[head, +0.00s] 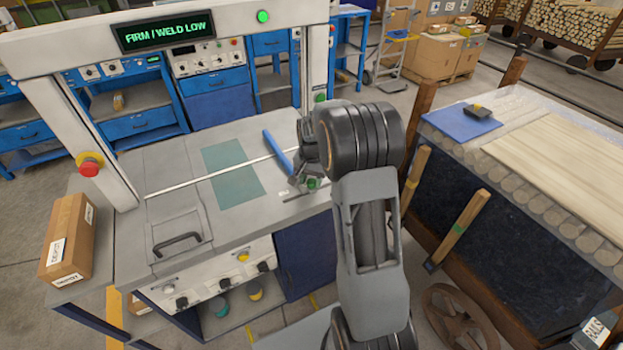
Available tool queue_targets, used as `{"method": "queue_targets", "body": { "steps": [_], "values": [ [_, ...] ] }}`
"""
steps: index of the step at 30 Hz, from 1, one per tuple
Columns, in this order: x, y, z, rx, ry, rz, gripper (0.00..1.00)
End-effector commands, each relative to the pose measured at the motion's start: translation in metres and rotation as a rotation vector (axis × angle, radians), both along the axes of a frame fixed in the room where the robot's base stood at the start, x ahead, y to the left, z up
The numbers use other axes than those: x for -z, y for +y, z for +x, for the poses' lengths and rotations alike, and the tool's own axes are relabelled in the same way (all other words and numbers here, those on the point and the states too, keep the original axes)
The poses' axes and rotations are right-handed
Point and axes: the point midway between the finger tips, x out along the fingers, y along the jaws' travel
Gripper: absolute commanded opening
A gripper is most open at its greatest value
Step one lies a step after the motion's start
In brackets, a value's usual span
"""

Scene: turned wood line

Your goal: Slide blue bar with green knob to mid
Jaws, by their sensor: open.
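The blue bar (275,146) lies slantwise on the right part of the grey bench top, and its near end runs up to my gripper. A green knob (313,183) shows beside my gripper, near a narrow dark slot on the bench top. My gripper (299,182) is open, low over the bench at the near end of the bar. My own arm hides part of this spot. I cannot tell whether the fingers stand around the knob or beside it.
A thin white rod (205,178) crosses the bench over a teal patch (228,160). A hatch with a dark handle (177,241) is at the left front. The white frame (55,130) spans the bench. A cardboard box (68,237) stands left, and a log-sided table (545,150) right.

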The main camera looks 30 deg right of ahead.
Motion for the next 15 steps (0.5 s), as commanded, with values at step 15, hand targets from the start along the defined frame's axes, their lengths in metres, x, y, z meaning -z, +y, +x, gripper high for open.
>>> {"method": "queue_targets", "body": {
  "steps": [15],
  "values": [
    [-0.0043, 0.0014, -0.0002, -0.004, 0.002, 0.001, 0.6]
  ]
}}
